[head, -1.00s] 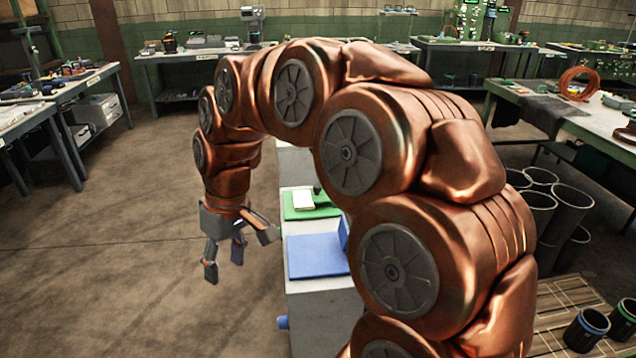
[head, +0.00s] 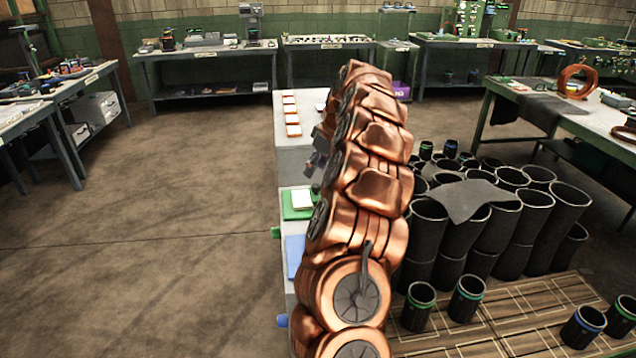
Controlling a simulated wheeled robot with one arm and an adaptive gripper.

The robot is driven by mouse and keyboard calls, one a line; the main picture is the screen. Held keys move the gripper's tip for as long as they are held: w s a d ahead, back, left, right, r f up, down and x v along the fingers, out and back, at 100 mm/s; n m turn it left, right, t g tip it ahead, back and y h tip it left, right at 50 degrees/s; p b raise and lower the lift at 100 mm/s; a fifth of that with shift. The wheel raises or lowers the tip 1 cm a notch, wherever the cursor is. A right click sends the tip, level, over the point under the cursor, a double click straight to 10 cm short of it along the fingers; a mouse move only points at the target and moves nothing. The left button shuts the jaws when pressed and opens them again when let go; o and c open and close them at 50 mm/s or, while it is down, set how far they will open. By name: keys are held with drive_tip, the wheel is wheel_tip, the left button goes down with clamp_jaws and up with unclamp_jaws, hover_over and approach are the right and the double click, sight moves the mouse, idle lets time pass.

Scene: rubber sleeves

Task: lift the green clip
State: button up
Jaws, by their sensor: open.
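A small green piece (head: 276,232) sticks out from the left side of the pale counter, beside a green pad; it may be the green clip, but it is too small to tell. My gripper (head: 316,165) is over the counter, beyond the green pad and apart from the green piece. It is partly hidden by my arm; what shows of it is open, with nothing seen in it.
The green pad (head: 290,212) bears a white block (head: 301,199). A blue pad (head: 294,257) and a blue piece (head: 282,321) are nearer. Orange-and-white blocks (head: 292,115) lie at the counter's far end. Black sleeves (head: 480,235) crowd the right. The left floor is clear.

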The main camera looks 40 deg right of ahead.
sight(317, 185)
drive_tip(key=shift+w+d+f+p, duration=0.35)
drive_tip(key=shift+d+f+p, duration=0.1)
drive_tip(key=shift+f, duration=0.85)
drive_tip(key=shift+w+d+f+p, duration=0.35)
drive_tip(key=shift+d+f, duration=0.1)
drive_tip(key=shift+f, duration=0.9)
drive_tip(key=shift+w+d+f+p, duration=0.35)
drive_tip(key=shift+d+f+p, duration=0.1)
drive_tip(key=shift+f, duration=0.85)
clamp_jaws()
